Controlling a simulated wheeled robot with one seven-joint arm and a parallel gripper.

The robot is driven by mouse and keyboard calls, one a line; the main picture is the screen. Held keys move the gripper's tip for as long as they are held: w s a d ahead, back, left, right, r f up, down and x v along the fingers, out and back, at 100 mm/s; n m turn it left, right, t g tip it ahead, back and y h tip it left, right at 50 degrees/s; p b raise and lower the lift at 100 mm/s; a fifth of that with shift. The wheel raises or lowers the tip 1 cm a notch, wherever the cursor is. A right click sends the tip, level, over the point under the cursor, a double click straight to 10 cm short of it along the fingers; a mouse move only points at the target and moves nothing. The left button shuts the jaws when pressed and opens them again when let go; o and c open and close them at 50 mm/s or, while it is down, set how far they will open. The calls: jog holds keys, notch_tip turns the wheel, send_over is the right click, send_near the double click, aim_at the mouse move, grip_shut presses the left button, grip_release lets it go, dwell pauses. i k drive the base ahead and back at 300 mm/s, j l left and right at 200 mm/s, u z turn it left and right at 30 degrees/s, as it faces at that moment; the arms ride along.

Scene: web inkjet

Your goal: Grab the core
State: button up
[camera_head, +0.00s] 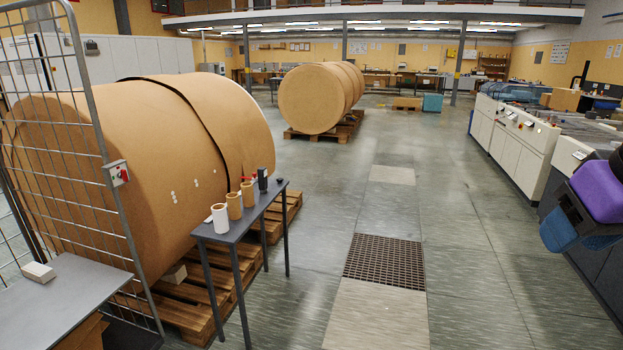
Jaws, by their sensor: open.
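Several short tube-shaped cores stand upright on a small grey table at the left of the middle. A white core (220,220) is at the near end. One brown cardboard core (234,206) stands behind it, and another brown core (248,195) is farther back. All look like hollow tubes with open tops. I cannot tell from the picture which one the task names. The grey table (230,233) stands on thin dark legs.
A dark upright object (263,180) is at the table's far end. A huge brown paper roll (90,190) on a pallet (190,318) stands behind. A wire mesh panel (110,205) and grey bench (70,300) are left. Floor right of the table is free, with a grate (385,262).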

aim_at(247, 193)
jog(key=i+l, duration=0.1)
jog(key=i, duration=0.45)
jog(key=i+l, duration=0.1)
jog(key=i, duration=0.5)
jog(key=i+l, duration=0.1)
jog(key=i, duration=0.45)
jog(key=i+j+u, duration=0.15)
jog(key=i+u, duration=0.6)
jog(key=u, duration=0.15)
jog(key=i+u, duration=0.4)
jog(key=i+l+u, duration=0.25)
jog(key=u, duration=0.2)
jog(key=i+l, duration=0.05)
jog(key=i, duration=0.05)
